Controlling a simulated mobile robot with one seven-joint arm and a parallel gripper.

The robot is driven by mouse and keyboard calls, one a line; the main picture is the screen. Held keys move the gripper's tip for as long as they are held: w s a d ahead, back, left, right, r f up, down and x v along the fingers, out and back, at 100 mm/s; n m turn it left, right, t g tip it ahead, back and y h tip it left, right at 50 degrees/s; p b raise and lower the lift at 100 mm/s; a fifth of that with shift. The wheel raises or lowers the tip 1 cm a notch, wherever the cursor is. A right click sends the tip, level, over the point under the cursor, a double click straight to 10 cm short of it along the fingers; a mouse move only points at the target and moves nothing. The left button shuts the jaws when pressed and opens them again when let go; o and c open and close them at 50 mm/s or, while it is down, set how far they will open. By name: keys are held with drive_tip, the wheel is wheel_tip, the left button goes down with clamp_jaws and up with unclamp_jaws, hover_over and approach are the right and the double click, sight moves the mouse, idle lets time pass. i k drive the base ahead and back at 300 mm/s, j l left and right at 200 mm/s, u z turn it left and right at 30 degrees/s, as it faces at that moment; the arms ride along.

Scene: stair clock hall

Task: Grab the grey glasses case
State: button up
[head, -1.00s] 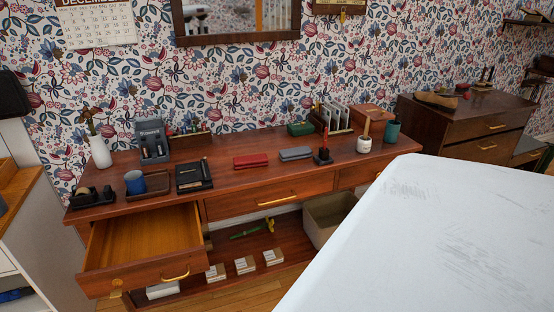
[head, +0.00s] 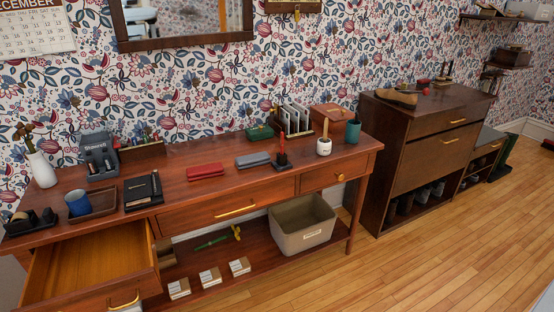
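The grey glasses case (head: 253,160) lies closed on top of the wooden console table (head: 222,184), near the middle of its surface. A similar red case (head: 206,171) lies just to its left. A dark stand with a red-handled item (head: 282,153) stands close to its right, apart from it. The grey case is fully in sight. My gripper does not show in the head view.
An open, empty drawer (head: 88,265) juts out at the table's left. A beige bin (head: 303,226) and several small boxes (head: 210,278) sit on the lower shelf. A dark cabinet (head: 400,160) stands right; the wooden floor (head: 420,265) before it is clear.

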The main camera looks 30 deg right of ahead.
sight(257, 158)
drive_tip(key=z, duration=0.7)
drive_tip(key=i+l+u, duration=0.1)
drive_tip(key=u, duration=0.25)
drive_tip(key=i+l+u, duration=0.1)
drive_tip(key=u, duration=0.3)
drive_tip(key=l+u, duration=0.15)
drive_tip(key=u, duration=0.2)
drive_tip(key=i+l+u, duration=0.15)
drive_tip(key=l+u, duration=0.15)
drive_tip(key=l, duration=0.15)
drive_tip(key=l+u, duration=0.25)
drive_tip(key=l, duration=0.25)
drive_tip(key=i+l+u, duration=0.1)
drive_tip(key=l+u, duration=0.2)
drive_tip(key=l, duration=2.1)
drive_tip(key=l+u, duration=0.1)
drive_tip(key=l, duration=1.3)
drive_tip(key=k, duration=0.05)
